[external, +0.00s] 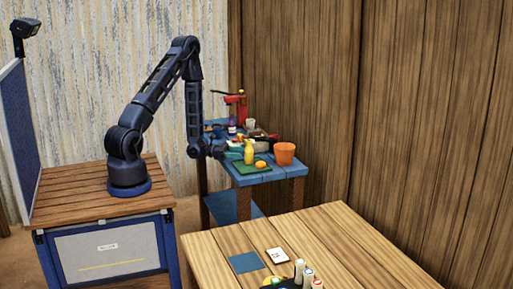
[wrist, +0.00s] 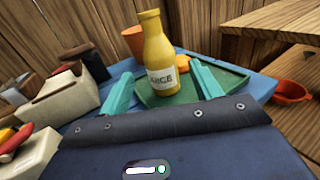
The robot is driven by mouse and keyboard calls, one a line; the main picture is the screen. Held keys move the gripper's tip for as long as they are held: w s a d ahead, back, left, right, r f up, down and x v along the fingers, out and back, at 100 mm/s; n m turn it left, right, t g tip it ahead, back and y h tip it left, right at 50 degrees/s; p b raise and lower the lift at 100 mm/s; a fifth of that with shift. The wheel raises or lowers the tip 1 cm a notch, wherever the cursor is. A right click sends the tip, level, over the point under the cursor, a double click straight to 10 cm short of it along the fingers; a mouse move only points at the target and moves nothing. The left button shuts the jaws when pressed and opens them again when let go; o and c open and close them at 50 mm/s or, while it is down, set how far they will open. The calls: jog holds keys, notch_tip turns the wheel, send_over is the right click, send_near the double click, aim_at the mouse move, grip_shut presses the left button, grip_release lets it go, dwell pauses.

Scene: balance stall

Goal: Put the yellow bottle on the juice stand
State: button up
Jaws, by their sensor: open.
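The yellow bottle (external: 249,151) stands upright on a green mat or tray (external: 240,166) on the small blue table. In the wrist view the bottle (wrist: 158,50) carries a white label reading "JUICE". My gripper (external: 234,150) is beside the bottle, low over the blue table. In the wrist view my gripper (wrist: 161,80) is open, with one teal finger to each side of the bottle's lower part; I cannot tell whether they touch it. The green tray (wrist: 147,98) shows under the bottle. I cannot identify which thing is the juice stand.
An orange cup (external: 284,153) and an orange fruit (external: 260,164) are close to the bottle. A red device (external: 240,103) and small clutter stand farther back. A beige box (wrist: 62,100) is left in the wrist view. The front wooden table (external: 345,250) holds a blue square (external: 246,262).

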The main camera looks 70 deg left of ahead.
jog(key=v, duration=0.4)
jog(key=s+d+r+m+g+h, duration=0.2)
jog(key=s+d+r+m+g, duration=0.45)
jog(key=d+r+m, duration=0.3)
jog(key=s+d+r+m+g+h, duration=0.2)
jog(key=s+d+r+m+g, duration=0.3)
jog(key=d+r+m+g, duration=0.4)
jog(key=s+a+r+m+t+y, duration=0.2)
jog(key=s+r+m+y, duration=0.3)
jog(key=s+r+y, duration=0.1)
jog(key=s+a+r+m+t+y, duration=0.2)
jog(key=s+a+r+m+y, duration=0.1)
jog(key=s+r+m+y, duration=0.3)
notch_tip(320, 180, up, 3)
jog(key=shift+s+a+f+y, duration=0.15)
jog(key=shift+s+a+y, duration=0.15)
jog(key=shift+s, duration=0.8)
jog(key=shift+o, duration=0.5)
jog(key=shift+s+a+r+m+t, duration=0.2)
jog(key=shift+a+r+m+t, duration=0.05)
jog(key=shift+r, duration=0.25)
jog(key=shift+f, duration=0.1)
